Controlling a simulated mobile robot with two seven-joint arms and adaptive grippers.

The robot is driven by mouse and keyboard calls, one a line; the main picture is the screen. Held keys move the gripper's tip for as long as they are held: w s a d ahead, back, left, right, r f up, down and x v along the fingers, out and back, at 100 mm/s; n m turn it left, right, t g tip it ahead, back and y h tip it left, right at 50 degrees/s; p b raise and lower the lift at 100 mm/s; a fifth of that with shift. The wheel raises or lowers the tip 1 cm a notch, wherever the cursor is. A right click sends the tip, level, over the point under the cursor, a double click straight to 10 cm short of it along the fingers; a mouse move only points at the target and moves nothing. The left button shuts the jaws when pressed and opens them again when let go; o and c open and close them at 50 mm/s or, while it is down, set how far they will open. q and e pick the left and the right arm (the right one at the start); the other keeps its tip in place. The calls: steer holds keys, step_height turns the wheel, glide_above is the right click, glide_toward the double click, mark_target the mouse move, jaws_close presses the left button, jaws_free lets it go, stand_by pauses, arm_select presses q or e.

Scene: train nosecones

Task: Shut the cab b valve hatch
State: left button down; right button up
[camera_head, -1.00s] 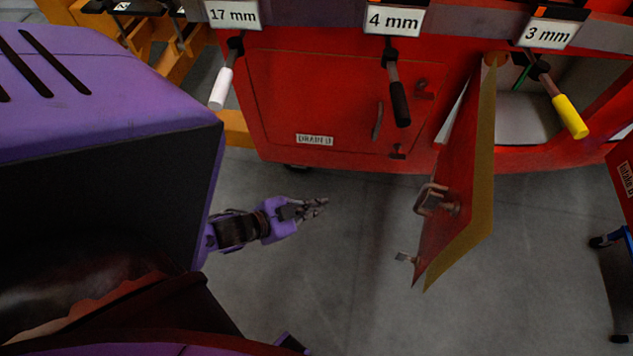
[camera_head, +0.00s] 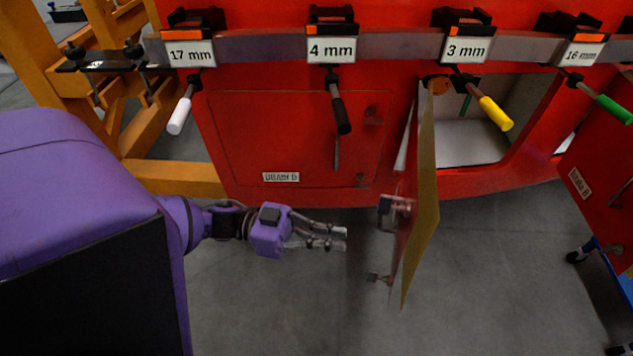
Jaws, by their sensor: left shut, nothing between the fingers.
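The open hatch door (camera_head: 418,200) stands out from the red cab on the right of the middle, seen nearly edge-on. Its red face with a metal handle (camera_head: 396,206) and a small latch (camera_head: 379,278) is turned left; its edge and other side are yellow-brown. Behind it is the grey hatch opening (camera_head: 470,142). No label on this door is readable. My left gripper (camera_head: 343,238) is shut and empty, left of the door handle with a small gap, pointing right. My right gripper is not in view.
A closed red hatch labelled DRAIN B (camera_head: 281,177) is left of the opening. Tools with white, black, yellow and green handles hang from the rail (camera_head: 390,46) above. An orange frame (camera_head: 150,130) stands at left. Another red panel (camera_head: 600,185) is at right.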

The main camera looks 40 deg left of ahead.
mark_target(398, 253)
arm_select(q)
steer(key=p+x, duration=0.1)
steer(key=x, duration=0.7)
steer(key=shift+w+d+r, duration=0.1)
steer(key=shift+d+r, duration=0.05)
steer(key=shift+r, duration=0.05)
steer(key=shift+w+d+f+p, duration=0.15)
steer(key=shift+w+d+p, duration=0.15)
steer(key=shift+d, duration=0.35)
